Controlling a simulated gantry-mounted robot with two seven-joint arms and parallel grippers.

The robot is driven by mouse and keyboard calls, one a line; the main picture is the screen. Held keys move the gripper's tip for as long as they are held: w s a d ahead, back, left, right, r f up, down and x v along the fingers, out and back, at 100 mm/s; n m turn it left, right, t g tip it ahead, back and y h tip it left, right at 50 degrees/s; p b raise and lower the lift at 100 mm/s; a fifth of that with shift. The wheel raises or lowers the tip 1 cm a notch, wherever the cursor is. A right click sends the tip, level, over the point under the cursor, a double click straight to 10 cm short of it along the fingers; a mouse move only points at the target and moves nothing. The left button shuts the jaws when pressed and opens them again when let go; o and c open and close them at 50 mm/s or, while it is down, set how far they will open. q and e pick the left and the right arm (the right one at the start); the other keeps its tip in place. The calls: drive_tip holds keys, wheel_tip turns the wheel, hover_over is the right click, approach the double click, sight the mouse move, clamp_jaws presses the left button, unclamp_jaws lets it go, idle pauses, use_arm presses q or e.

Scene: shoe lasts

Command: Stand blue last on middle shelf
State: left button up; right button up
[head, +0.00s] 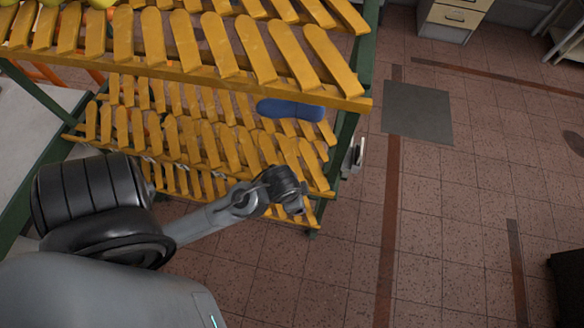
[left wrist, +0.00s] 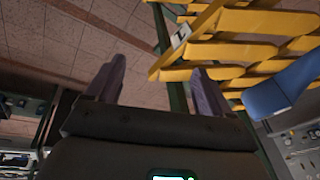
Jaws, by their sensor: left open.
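The blue last (head: 290,109) is at the middle shelf (head: 215,128), near its right end and just below the front edge of the top shelf. It is long and rests across yellow slats; I cannot tell whether it stands on its sole. It also shows at the right of the left wrist view (left wrist: 283,86), against yellow slats. My left gripper (head: 291,200) is in front of the rack's right end, below and apart from the last. Its two fingers are spread with nothing between them in the left wrist view (left wrist: 155,85). My right gripper is out of view.
The top shelf (head: 190,75) overhangs the middle one. A green post (head: 366,60) stands at the rack's right end, with a small light fitting (head: 357,153) beside it. Open tiled floor (head: 450,190) lies to the right. A drawer cabinet (head: 450,20) stands at the back.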

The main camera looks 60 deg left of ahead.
use_arm(q)
drive_tip(key=s+d+r+n+h, duration=0.1)
drive_tip(key=s+d+r, duration=0.1)
drive_tip(key=s+d, duration=0.2)
drive_tip(key=shift+d+r+t, duration=0.2)
drive_tip(key=shift+d+t, duration=0.1)
wheel_tip(320, 180, up, 10)
drive_tip(key=p, duration=0.9)
drive_tip(key=shift+f+p, duration=0.15)
drive_tip(key=shift+p, duration=0.2)
